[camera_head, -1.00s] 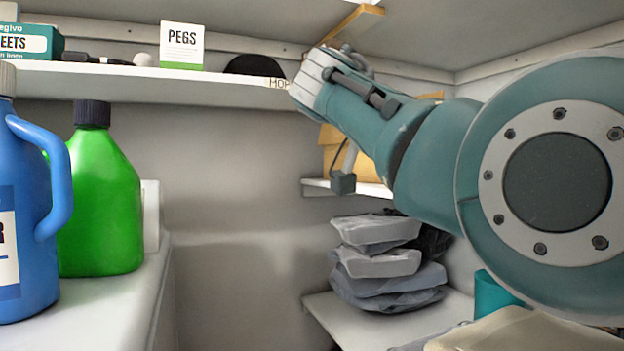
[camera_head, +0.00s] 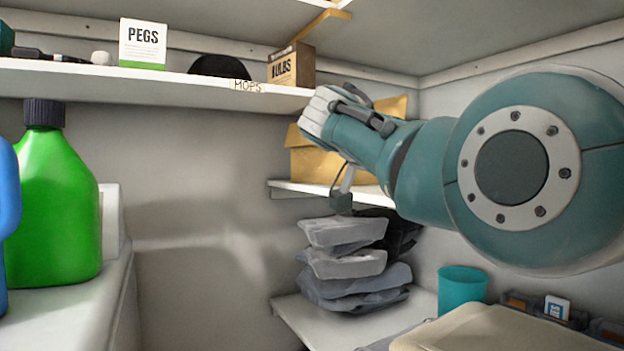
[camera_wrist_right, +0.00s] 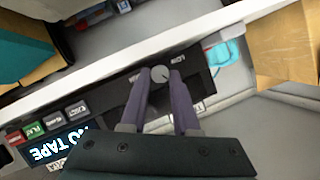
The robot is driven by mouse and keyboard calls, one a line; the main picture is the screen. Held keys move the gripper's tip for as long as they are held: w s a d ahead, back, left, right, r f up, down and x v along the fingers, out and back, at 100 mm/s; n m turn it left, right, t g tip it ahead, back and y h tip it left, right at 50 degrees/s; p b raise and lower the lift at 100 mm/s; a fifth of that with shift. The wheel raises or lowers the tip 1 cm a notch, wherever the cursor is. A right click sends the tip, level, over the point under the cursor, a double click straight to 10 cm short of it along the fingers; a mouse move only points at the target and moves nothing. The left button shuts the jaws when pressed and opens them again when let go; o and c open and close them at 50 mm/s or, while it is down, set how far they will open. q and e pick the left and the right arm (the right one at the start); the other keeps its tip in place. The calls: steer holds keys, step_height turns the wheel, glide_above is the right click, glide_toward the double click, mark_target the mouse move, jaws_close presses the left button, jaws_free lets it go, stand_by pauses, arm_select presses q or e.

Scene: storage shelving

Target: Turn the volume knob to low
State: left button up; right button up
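In the right wrist view, a dark tape player (camera_wrist_right: 112,105) shows a lit "NO TAPE" display and coloured buttons. Its small round grey knob (camera_wrist_right: 160,74) has a "LOW" label to its upper right and another label, partly hidden, to its left. My right gripper (camera_wrist_right: 160,78) has one purple finger on each side of the knob. The knob fills the gap, but I cannot tell whether the fingers press on it. In the head view, my right arm reaches toward the back shelves; its fingertips, the player and the knob cannot be made out there. My left gripper is out of view.
A white shelf (camera_head: 160,82) carries a pegs box (camera_head: 143,44) and a bulbs box (camera_head: 291,67). A green bottle (camera_head: 58,210) stands at left. Folded grey bags (camera_head: 345,262) and a teal cup (camera_head: 462,289) are below my arm. A cardboard box (camera_wrist_right: 285,45) is right of the player.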

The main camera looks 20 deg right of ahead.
jaws_close()
steer(key=shift+w+r+n, duration=0.1)
steer(key=shift+n, duration=0.4)
steer(key=o, duration=0.5)
jaws_free()
steer(key=shift+o, duration=0.2)
steer(key=v, duration=1)
steer(key=shift+b, duration=0.3)
